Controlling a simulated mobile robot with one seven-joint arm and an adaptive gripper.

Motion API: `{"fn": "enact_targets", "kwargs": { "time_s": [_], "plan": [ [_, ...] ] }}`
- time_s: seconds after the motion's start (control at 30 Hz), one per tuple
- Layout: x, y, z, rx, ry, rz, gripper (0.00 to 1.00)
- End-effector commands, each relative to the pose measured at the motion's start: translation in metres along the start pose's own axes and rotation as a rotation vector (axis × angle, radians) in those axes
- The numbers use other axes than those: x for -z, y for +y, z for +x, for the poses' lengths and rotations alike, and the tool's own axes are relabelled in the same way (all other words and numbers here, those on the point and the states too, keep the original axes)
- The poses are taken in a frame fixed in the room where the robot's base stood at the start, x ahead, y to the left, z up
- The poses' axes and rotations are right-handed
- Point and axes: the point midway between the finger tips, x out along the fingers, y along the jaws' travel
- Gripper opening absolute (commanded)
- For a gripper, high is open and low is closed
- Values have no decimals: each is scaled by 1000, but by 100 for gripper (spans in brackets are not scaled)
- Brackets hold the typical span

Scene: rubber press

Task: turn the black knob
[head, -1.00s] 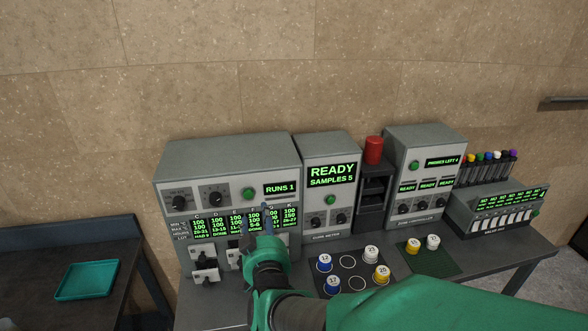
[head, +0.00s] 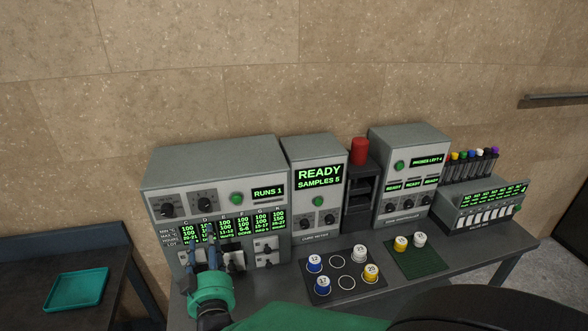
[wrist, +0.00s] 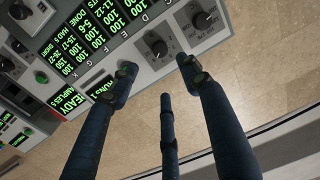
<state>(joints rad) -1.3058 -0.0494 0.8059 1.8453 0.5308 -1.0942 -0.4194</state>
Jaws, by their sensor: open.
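The left grey machine (head: 215,170) carries two black dial knobs on its upper panel, a left knob (head: 166,210) and a right knob (head: 204,204). The right knob (wrist: 157,46) shows in the wrist view just beyond the gap between my fingertips, and the left knob (wrist: 205,19) lies past the right finger. Which knob the task means is not clear. My gripper (head: 203,244) is open and empty, in front of the left machine's displays and below the knobs in the head view. Its spread fingers (wrist: 157,72) show no contact with a knob.
A green button (head: 236,199) and a RUNS 1 display (head: 268,192) sit right of the knobs. A row of small black switches (head: 264,246) is lower. Sample jars stand on a black mat (head: 340,287). A teal tray (head: 76,290) lies at left.

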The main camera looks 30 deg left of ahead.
Motion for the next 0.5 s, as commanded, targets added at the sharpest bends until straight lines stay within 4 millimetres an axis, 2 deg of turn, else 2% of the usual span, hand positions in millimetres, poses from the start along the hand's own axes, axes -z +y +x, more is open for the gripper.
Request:
{"fn": "enact_targets", "kwargs": {
  "time_s": [0.27,0.5],
  "plan": [
    [0,1,19,-2,0,1,47],
    [-1,0,51,-1,0,0,47]
  ]
}}
